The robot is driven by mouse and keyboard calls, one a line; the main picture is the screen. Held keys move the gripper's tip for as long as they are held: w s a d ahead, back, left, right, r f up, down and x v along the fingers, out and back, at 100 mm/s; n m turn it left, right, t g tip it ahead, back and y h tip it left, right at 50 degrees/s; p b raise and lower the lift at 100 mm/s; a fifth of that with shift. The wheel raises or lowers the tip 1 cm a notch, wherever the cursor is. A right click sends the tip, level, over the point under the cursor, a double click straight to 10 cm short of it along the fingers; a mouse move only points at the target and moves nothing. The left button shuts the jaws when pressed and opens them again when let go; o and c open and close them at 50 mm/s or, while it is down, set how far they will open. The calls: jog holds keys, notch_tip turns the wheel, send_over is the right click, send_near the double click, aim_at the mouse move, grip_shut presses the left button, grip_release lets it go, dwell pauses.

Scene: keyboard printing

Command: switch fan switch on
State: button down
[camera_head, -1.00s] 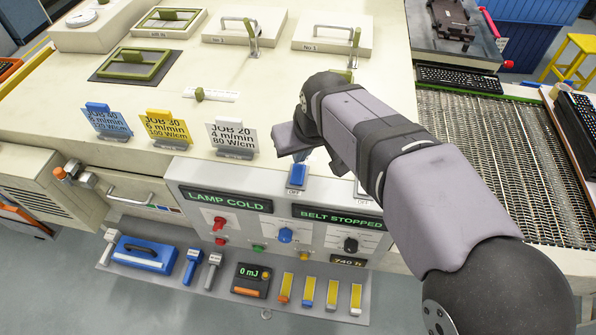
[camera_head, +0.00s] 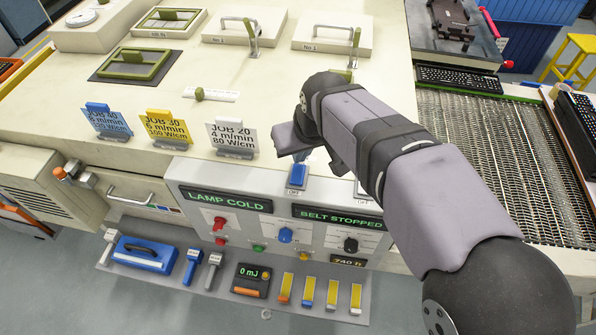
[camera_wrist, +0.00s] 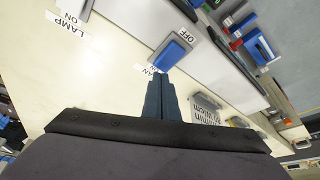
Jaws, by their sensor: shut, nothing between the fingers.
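In the head view my gripper's body partly hides the fingers.
A second switch plate (camera_head: 363,191) sits to the right, mostly behind my arm; a LAMP ON label (camera_wrist: 68,25) shows in the wrist view. The console displays (camera_head: 226,200) read LAMP COLD and BELT STOPPED. Job cards (camera_head: 232,137) stand to the left.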

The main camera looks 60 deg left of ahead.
aim_at(300, 167)
jog(key=shift+f+b, duration=0.55)
jog(key=shift+f, duration=0.2)
notch_tip(300, 167, up, 5)
jog(key=p, duration=0.4)
jog(key=shift+f, duration=0.15)
jog(key=shift+r, duration=1.2)
